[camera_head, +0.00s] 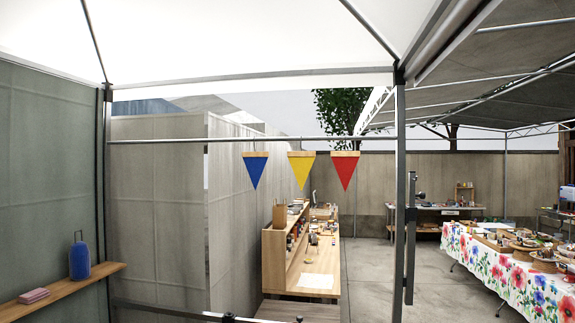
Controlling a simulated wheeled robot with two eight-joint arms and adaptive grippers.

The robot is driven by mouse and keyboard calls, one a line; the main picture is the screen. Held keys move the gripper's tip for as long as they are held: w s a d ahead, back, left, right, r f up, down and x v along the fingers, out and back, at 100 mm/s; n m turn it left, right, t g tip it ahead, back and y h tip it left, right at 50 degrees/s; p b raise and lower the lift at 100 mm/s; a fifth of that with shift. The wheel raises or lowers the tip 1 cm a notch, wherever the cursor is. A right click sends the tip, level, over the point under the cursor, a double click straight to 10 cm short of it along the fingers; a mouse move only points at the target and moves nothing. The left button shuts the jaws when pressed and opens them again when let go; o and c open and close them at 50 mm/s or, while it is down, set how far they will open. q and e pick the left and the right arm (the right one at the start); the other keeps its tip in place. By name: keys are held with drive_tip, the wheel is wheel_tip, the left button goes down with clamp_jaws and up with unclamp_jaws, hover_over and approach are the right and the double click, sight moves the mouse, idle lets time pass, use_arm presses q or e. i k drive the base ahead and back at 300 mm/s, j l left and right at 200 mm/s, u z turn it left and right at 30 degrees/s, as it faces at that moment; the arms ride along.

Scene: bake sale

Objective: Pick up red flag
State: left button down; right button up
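The red flag (344,171) is a triangular pennant with its point down and a light wooden strip along its top. It hangs just below a thin grey horizontal bar (225,140), the rightmost of three flags. A yellow flag (301,170) hangs to its left, and a blue flag (255,171) hangs further left. The three hang apart from each other, and nothing covers the red one. I see neither of my grippers in the head view.
A grey tent post (400,225) stands right of the flags. Behind them is a wooden counter (315,282). At right is a table with a flowered cloth (500,272). At left, a wooden shelf (70,291) holds a blue container (80,258) and pink items (33,296).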

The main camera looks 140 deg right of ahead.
sight(345, 163)
drive_tip(key=z, duration=5.1)
drive_tip(key=i+l+u, duration=0.1)
drive_tip(key=i+l, duration=1)
drive_tip(key=l, duration=0.1)
